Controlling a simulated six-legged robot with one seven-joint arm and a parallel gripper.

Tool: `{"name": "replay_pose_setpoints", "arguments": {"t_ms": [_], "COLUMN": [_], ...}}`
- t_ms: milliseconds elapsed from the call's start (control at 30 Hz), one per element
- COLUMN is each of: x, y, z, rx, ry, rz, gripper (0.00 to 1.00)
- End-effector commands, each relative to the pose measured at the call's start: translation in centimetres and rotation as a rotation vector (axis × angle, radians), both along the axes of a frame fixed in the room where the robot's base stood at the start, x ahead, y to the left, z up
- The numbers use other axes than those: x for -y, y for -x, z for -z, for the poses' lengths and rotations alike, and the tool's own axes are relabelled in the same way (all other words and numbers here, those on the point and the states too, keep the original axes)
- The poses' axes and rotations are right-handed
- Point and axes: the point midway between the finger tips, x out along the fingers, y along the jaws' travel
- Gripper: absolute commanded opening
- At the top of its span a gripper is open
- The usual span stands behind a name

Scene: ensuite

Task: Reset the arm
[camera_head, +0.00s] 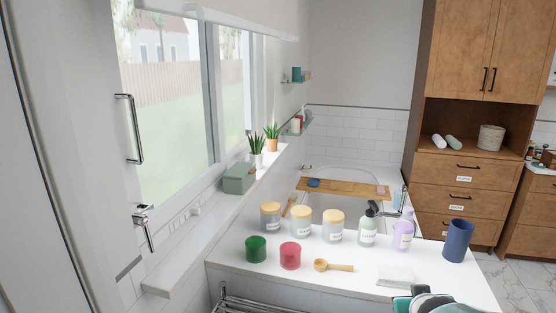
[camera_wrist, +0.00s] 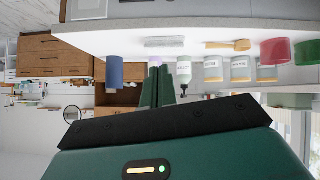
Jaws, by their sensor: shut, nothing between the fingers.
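My gripper (camera_wrist: 157,72) shows in the wrist view as two dark green fingers close together. It is shut, with nothing between the fingers. The wrist view is upside down, and the counter shows along its top. The fingers overlap the view between a blue cup (camera_wrist: 115,73) and a pump bottle (camera_wrist: 184,70); I cannot tell how far off these are. In the head view a teal and black part of my arm shows at the bottom right, over the counter's near edge; the fingers cannot be made out there.
The white counter (camera_head: 225,277) holds a green jar (camera_head: 256,249), a red jar (camera_head: 290,256), a wooden scoop (camera_head: 335,266), several lidded jars, two pump bottles and the blue cup (camera_head: 457,241). A wooden board (camera_head: 345,189) spans the bathtub behind. Windows are at left, wooden cabinets (camera_head: 465,185) at right.

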Motion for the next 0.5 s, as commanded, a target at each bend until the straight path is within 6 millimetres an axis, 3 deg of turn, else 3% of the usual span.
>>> {"name": "replay_pose_setpoints", "arguments": {"t_ms": [100, 300, 500], "x": [-4.0, -10.4, -15.0], "y": [2.3, 8.1, 13.9], "z": [-2.5, -5.2, -6.6], "rx": [-0.062, -0.194, -0.315], "ry": [-0.042, -0.129, -0.195], "rz": [-0.022, -0.077, -0.146], "gripper": [0.00, 0.00, 0.00]}}
